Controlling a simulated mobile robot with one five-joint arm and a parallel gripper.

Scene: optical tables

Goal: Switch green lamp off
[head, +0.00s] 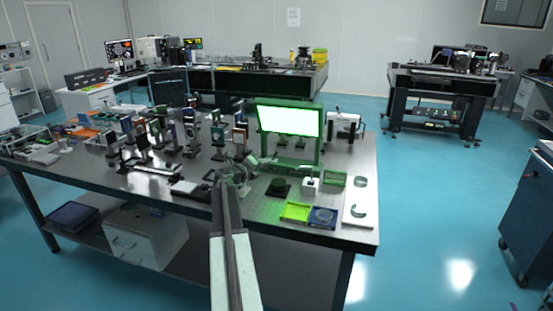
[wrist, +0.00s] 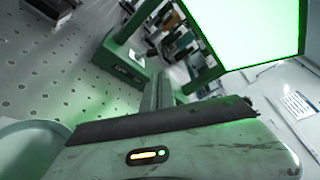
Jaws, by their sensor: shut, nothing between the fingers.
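The green lamp (head: 263,123) stands near the back right of the near optical table. Its wide panel (head: 290,121) glows bright white, so the lamp is lit. The glowing panel also fills the upper right of the wrist view (wrist: 252,28). A green part of the lamp's stand (wrist: 122,50), with a small pale rectangle on it, shows left of centre there. My gripper (head: 268,160) is shut and empty, low in front of the lamp's left side. In the wrist view its fingers (wrist: 160,88) point toward the lamp. I cannot tell whether they touch it.
Optical mounts (head: 190,125) crowd the table left of my gripper. A white block (head: 311,186), a yellow-green tray (head: 296,211) and a blue tray (head: 322,218) are at the front right. A white device (head: 345,125) stands right of the lamp.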

